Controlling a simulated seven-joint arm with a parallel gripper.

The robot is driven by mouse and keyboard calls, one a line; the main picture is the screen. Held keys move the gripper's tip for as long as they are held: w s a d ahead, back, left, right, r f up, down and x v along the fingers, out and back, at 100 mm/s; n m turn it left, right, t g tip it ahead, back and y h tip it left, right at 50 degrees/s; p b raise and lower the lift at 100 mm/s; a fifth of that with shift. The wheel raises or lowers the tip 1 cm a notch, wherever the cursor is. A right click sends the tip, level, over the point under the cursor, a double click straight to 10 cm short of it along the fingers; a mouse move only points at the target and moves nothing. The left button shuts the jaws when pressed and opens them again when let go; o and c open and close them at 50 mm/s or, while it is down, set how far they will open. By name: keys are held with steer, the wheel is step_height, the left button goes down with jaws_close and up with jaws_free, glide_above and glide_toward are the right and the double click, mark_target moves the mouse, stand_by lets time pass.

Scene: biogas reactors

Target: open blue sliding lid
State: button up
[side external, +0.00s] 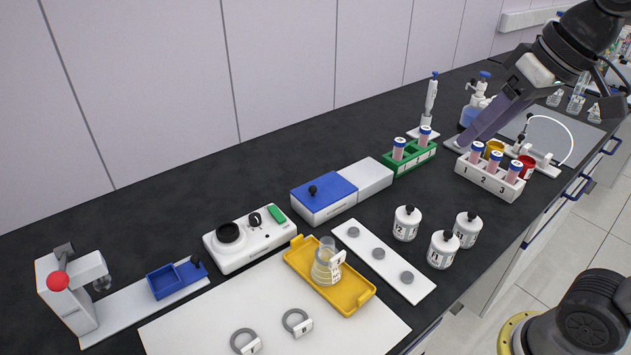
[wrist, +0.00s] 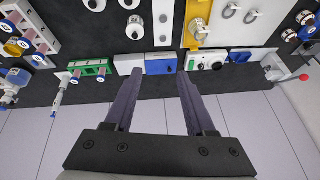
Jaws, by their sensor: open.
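The blue sliding lid (side external: 340,186) lies on the left part of a low white box (side external: 366,178) near the middle of the bench. A small black knob (side external: 312,190) stands on the lid. The box's right part is white. In the wrist view the blue lid (wrist: 160,66) shows between and beyond my fingertips. My gripper (side external: 464,142) is at the upper right of the side view, well apart from the lid, and touches nothing that I can see. In the wrist view my gripper (wrist: 160,74) has its two fingers spread, with nothing between them.
A green tube rack (side external: 414,157) stands just right of the box, and a white rack (side external: 490,180) with tubes is near my gripper. A white stirrer device (side external: 247,240) is left of the box. White bottles (side external: 407,223) and a yellow tray (side external: 300,258) stand in front.

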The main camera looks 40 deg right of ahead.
steer(key=w+a+r+g, duration=0.1)
steer(key=w+r, duration=0.2)
steer(key=w, duration=0.7)
steer(key=g+y, duration=0.1)
steer(key=g, duration=0.3)
glide_above(315, 181)
steer(key=s, duration=0.5)
step_height(315, 181, down, 15)
steer(key=shift+m, duration=0.4)
steer(key=a+f, duration=0.1)
steer(key=f, duration=0.3)
steer(key=a+f, duration=0.1)
steer(key=f, duration=0.4)
steer(key=a+f, duration=0.1)
steer(key=f, duration=0.4)
steer(key=shift+w+a, duration=0.1)
steer(key=shift+w, duration=0.3)
steer(key=shift+r, duration=0.1)
jaws_close()
